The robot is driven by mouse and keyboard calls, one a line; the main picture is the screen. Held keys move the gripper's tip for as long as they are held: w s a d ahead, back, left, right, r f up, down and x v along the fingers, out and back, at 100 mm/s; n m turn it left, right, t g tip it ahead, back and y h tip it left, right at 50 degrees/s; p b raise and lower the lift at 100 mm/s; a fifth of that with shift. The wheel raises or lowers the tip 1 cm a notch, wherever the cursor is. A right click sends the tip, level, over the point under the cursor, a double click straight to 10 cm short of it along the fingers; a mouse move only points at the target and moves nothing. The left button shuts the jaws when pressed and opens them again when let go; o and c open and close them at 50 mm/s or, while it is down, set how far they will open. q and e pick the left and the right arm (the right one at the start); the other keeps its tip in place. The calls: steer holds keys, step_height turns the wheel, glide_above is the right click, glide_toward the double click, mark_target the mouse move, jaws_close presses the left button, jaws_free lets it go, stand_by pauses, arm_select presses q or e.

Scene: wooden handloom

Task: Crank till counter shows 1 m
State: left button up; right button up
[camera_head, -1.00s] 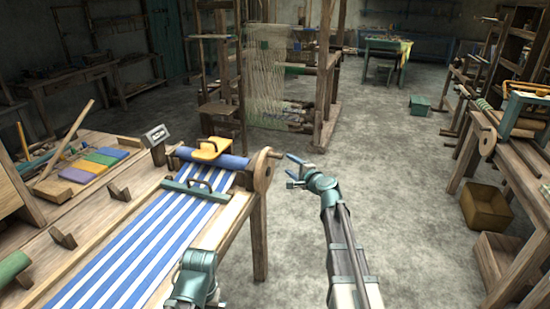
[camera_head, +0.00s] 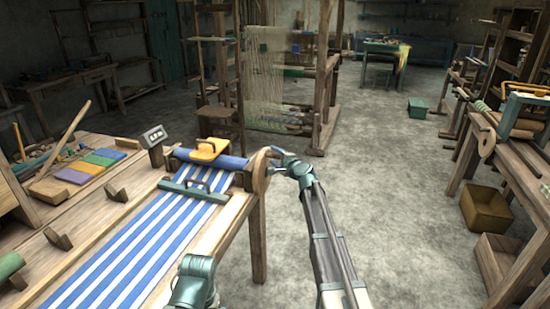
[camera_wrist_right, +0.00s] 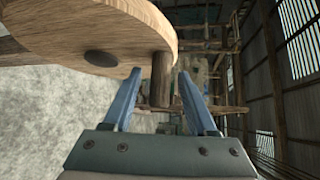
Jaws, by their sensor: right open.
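The crank is a wooden disc (camera_head: 260,174) at the right end of the blue cloth roller (camera_head: 215,158). It fills the upper left of the right wrist view (camera_wrist_right: 80,25). Its peg handle (camera_wrist_right: 161,78) hangs between the fingers of my right gripper (camera_wrist_right: 158,88), which is open around it. In the head view my right gripper (camera_head: 279,156) is beside the disc and its fingertips are partly hidden. The counter (camera_head: 154,135) is a small pale box left of the roller; its marks are too small to read surely. My left gripper is not visible.
Blue-and-white striped cloth (camera_head: 130,245) runs along the loom table, with a green bar (camera_head: 194,190) across it. Open floor (camera_head: 390,180) lies to the right, before a side workbench (camera_head: 520,155).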

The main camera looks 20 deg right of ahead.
steer(key=shift+c, duration=0.3)
jaws_close()
stand_by(1.1)
